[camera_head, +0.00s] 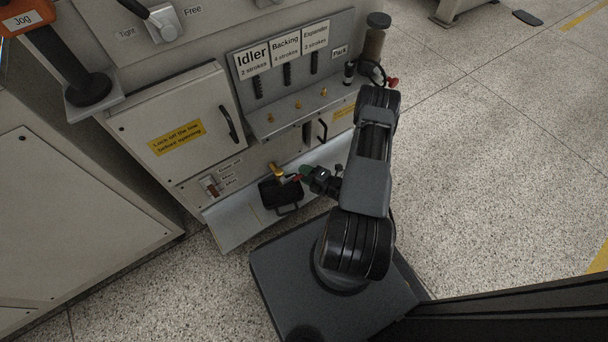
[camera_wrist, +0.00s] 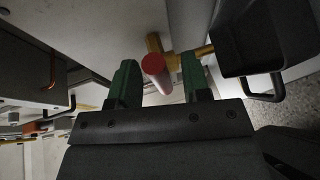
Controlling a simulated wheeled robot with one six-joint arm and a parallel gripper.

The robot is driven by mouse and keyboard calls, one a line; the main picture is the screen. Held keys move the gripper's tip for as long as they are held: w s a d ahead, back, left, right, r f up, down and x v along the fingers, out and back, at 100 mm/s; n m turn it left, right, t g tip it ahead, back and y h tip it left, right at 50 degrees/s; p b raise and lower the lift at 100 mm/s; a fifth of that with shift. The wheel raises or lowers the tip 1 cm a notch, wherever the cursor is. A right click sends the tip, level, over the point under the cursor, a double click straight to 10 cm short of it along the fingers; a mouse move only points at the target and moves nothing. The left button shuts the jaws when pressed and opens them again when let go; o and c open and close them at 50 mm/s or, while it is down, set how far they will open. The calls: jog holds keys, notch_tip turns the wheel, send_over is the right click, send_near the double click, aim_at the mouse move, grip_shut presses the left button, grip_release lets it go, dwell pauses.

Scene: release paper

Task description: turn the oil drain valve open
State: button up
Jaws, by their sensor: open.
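The oil drain valve has a brass body (camera_head: 277,171) on the lower front of the machine, with a red handle (camera_head: 296,178) towards my gripper. In the wrist view the brass body (camera_wrist: 203,51) lies beyond my fingers, and the red rod-like handle (camera_wrist: 157,71) points towards the camera. My gripper (camera_head: 304,174) has green fingers. It is open, with the handle between the fingers (camera_wrist: 158,62). A gap shows on each side of the handle, so neither finger appears to touch it. In the head view my gripper partly hides the handle.
A black container (camera_head: 280,195) with a wire-like handle sits below the valve; it is close by at right in the wrist view (camera_wrist: 262,35). A cabinet door (camera_head: 175,128) and a lever shelf (camera_head: 300,108) are nearby. Speckled floor (camera_head: 480,150) is open at right.

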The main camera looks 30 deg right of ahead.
jog(key=shift+w+a, duration=0.15)
jog(key=shift+w, duration=0.15)
grip_shut()
dwell(0.4)
